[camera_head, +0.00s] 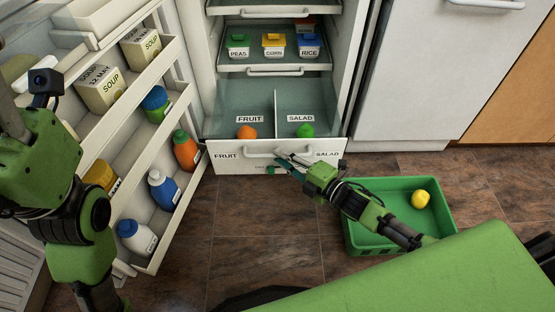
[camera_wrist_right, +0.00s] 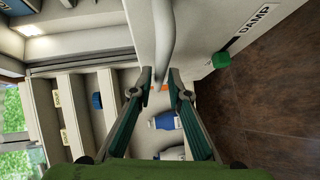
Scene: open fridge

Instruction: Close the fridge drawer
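The fridge drawer (camera_head: 225,163) is the bottom one, with a white front labelled FRUIT and SALAD. It stands pulled out, with an orange fruit (camera_head: 246,132) and a green one (camera_head: 306,131) in its two compartments. Its pale handle (camera_head: 240,153) runs along the front and also shows in the right wrist view (camera_wrist_right: 163,38). My right gripper (camera_head: 281,156) is at the middle of the handle. In the wrist view its fingers (camera_wrist_right: 162,77) are apart, with the handle just beyond the tips; contact cannot be told. My left arm is at the left; its gripper is out of view.
The open fridge door (camera_head: 150,255) stands at the left, its shelves holding soup boxes (camera_head: 100,88) and bottles. A green crate (camera_head: 372,185) with a yellow fruit (camera_head: 420,199) lies on the floor at right.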

